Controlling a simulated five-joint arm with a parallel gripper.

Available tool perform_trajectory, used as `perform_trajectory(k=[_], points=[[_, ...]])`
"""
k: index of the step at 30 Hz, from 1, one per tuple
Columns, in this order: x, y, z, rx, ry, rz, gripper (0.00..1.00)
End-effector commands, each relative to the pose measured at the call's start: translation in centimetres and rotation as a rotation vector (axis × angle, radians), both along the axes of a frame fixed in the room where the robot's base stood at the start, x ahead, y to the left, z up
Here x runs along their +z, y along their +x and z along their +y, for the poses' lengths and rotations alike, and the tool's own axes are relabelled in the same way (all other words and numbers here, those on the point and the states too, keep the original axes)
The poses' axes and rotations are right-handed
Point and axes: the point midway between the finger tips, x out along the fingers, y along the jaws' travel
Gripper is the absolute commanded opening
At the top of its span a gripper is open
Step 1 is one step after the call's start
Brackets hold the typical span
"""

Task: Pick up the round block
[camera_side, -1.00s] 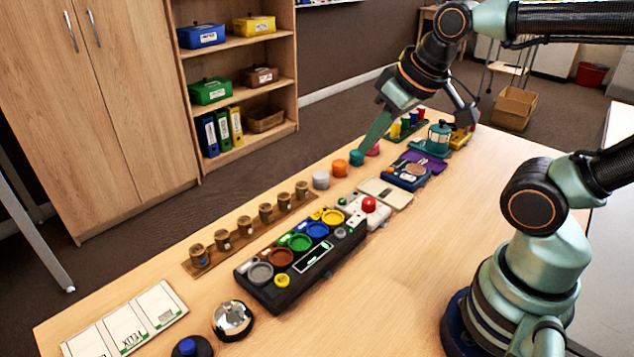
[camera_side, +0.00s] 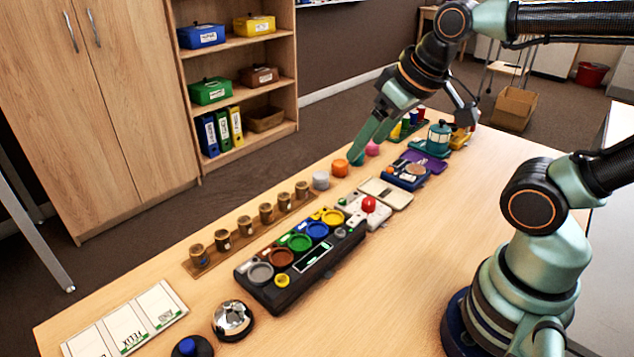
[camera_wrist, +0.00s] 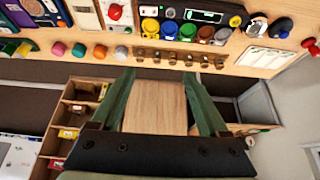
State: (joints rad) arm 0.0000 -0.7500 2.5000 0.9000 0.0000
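Several small round blocks stand in a row along the far table edge. In the side view they are grey (camera_side: 321,180), orange (camera_side: 340,168), teal (camera_side: 358,159) and pink (camera_side: 372,148). I cannot tell which one the task means. My gripper (camera_side: 356,153) has its fingertips in front of the teal block, hiding part of it; whether they touch cannot be told. In the wrist view my gripper (camera_wrist: 159,75) is open, with nothing between its fingers. There the pink (camera_wrist: 58,48), teal (camera_wrist: 78,50), orange (camera_wrist: 100,51) and grey (camera_wrist: 121,52) blocks lie left of the finger gap.
A wooden rack (camera_side: 200,263) of brown cylinders and a black panel (camera_side: 290,290) with coloured round dishes stand left of the blocks. A blue device (camera_side: 408,175) and a white box with a red knob (camera_side: 369,204) are nearby.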

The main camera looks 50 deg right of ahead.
Motion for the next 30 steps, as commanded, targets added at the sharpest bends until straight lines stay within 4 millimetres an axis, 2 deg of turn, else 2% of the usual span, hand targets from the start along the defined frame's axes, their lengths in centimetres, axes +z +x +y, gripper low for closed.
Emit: perform_trajectory(k=[8,13,21,26,30], points=[[0.1,0.1,0.0,-0.005,0.003,0.002,0.77],[0.7,1.6,-0.3,-0.105,0.048,0.037,0.77],[1.5,7.5,-1.5,-0.474,0.194,0.147,0.77],[0.7,11.3,-2.5,-0.709,0.266,0.207,0.77],[-0.9,14.6,-3.4,-0.919,0.319,0.255,0.77]])
